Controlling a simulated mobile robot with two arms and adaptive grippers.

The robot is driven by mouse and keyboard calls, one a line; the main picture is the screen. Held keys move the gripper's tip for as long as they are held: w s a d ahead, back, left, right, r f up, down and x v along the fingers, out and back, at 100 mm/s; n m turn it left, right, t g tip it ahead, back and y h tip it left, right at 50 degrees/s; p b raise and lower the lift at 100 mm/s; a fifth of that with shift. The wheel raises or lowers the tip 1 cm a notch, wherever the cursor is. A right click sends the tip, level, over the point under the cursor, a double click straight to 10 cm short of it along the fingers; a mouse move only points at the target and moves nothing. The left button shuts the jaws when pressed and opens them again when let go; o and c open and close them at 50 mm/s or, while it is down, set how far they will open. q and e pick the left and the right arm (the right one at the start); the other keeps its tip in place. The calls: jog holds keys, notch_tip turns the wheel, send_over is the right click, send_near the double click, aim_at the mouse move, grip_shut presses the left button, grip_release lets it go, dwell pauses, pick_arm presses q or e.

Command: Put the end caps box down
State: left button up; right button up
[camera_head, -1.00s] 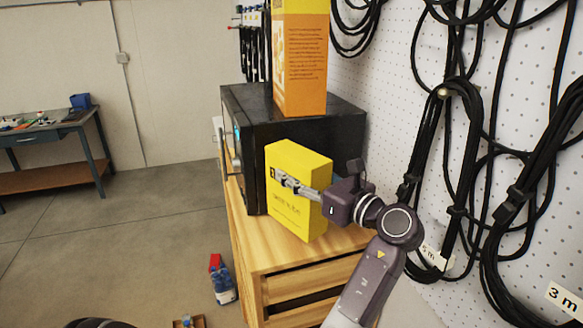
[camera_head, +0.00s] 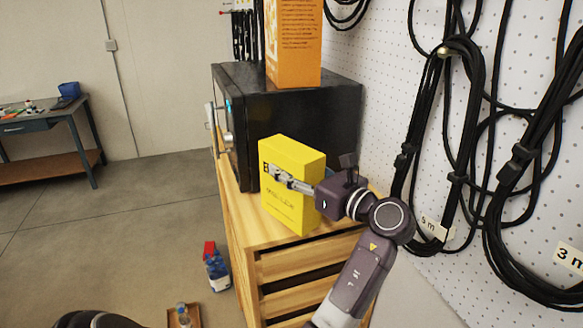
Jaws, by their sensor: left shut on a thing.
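A yellow box (camera_head: 290,211) with small dark print, which I take for the end caps box, is upright at the front of the wooden cabinet top (camera_head: 246,225). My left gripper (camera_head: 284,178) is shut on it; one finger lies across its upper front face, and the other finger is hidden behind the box. The box's lower edge is at or just above the wood; I cannot tell whether it touches. My right gripper is not in view.
A black microwave-like appliance (camera_head: 305,108) stands close behind the box, with an orange box (camera_head: 293,45) on top. A pegboard wall with hanging black cables (camera_head: 436,130) is close on the right. A red and blue item (camera_head: 216,267) and a small tray (camera_head: 184,318) are on the floor at left.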

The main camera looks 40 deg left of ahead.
pick_arm(q)
jog(key=shift+f, duration=0.45)
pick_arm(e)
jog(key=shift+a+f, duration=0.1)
pick_arm(q)
jog(key=o, duration=1.8)
jog(key=shift+c, duration=0.2)
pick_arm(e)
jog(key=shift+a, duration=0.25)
pick_arm(q)
jog(key=shift+d+f, duration=0.1)
jog(key=shift+d, duration=0.3)
jog(key=d, duration=0.7)
jog(key=shift+s, duration=0.35)
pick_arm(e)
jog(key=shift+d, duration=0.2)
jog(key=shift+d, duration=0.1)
